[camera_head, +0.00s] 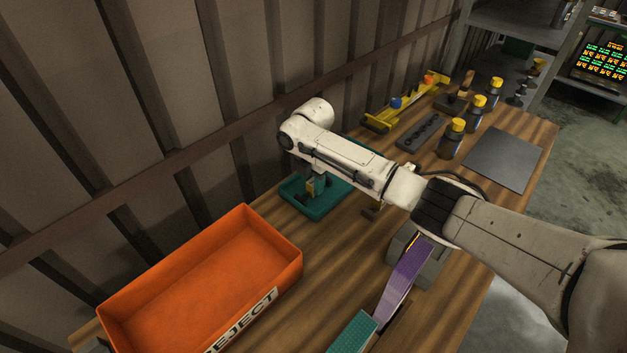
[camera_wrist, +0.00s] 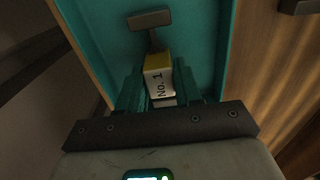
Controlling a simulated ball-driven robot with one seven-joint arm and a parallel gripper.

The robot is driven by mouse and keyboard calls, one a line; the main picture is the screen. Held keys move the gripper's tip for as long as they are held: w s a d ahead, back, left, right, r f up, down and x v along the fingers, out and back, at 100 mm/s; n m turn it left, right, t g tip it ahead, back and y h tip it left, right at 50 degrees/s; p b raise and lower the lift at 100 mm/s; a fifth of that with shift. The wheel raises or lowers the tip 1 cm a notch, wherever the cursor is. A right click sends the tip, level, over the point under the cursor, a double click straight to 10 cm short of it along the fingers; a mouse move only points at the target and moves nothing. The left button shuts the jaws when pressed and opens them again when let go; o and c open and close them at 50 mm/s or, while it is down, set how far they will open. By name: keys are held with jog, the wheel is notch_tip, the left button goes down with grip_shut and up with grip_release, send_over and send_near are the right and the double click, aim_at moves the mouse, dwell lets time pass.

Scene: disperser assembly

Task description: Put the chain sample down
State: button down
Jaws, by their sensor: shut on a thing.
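My gripper (camera_wrist: 160,92) is shut on a small block labelled "No. 1" (camera_wrist: 159,82), white with a yellow end, which I take to be part of the chain sample. A grey T-shaped piece (camera_wrist: 149,19) lies just beyond the yellow end, in line with it; I cannot tell if they are joined. In the head view my gripper (camera_head: 315,186) points down over the teal tray (camera_head: 338,203). The wrist view shows the teal tray floor (camera_wrist: 103,30) behind the block. Whether the sample touches the floor is not clear. My arm hides part of the tray.
The orange REJECT bin (camera_head: 200,285) stands left of the tray. A purple strip (camera_head: 405,272) on a grey block lies nearer. Yellow-capped bottles (camera_head: 453,140), a dark rack (camera_head: 420,131) and a grey plate (camera_head: 503,158) stand farther back. A corrugated wall runs behind the bench.

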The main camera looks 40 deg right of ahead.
jog(key=shift+f, duration=0.1)
jog(key=c, duration=0.8)
grip_release()
jog(key=shift+o, duration=0.2)
notch_tip(320, 180, up, 12)
jog(key=b, duration=0.1)
jog(key=shift+b, duration=0.3)
